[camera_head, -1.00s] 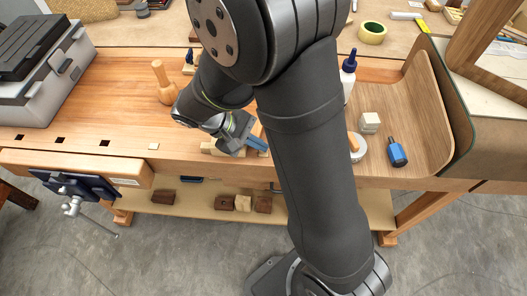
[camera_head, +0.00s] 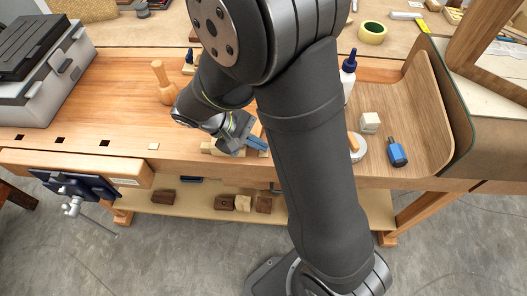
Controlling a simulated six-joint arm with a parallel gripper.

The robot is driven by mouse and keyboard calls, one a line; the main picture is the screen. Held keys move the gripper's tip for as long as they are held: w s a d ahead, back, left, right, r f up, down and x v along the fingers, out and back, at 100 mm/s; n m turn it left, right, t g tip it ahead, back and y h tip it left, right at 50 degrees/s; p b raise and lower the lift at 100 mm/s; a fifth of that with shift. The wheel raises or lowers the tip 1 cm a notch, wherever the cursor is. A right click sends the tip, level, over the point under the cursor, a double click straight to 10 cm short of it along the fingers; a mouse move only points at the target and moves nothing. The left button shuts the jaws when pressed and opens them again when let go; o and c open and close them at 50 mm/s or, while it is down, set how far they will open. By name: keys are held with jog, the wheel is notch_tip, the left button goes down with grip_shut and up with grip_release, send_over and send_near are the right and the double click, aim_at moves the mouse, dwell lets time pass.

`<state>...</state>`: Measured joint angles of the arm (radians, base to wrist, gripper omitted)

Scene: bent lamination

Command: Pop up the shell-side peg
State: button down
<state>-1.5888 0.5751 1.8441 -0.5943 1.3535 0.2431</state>
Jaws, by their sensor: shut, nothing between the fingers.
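My gripper (camera_head: 257,144) is low over the front part of the wooden workbench (camera_head: 95,120), left of my large dark arm link. Its fingers are blue-grey and point right, close to a pale wooden piece (camera_head: 208,147) on the bench near the front edge. The fingers are shut with nothing held. I cannot make out the shell-side peg; my arm covers much of the bench middle. A curved wooden shell (camera_head: 430,110) stands at the right end of the bench.
A wooden mallet (camera_head: 163,85) stands behind my gripper. A grey toolbox (camera_head: 45,75) is at the left. A glue bottle (camera_head: 348,78), a pale block (camera_head: 370,122) and a blue tool (camera_head: 397,152) are right of my arm. A blue vise (camera_head: 75,187) juts out at the front left.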

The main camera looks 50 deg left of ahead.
dwell(0.7)
jog(key=shift+f, duration=0.45)
jog(key=shift+d+f, duration=0.15)
jog(key=shift+f, duration=0.55)
dwell(0.7)
jog(key=shift+r, duration=0.1)
jog(key=shift+r, duration=0.95)
jog(key=shift+a+r, duration=0.2)
jog(key=shift+r, duration=2.25)
jog(key=shift+f, duration=0.15)
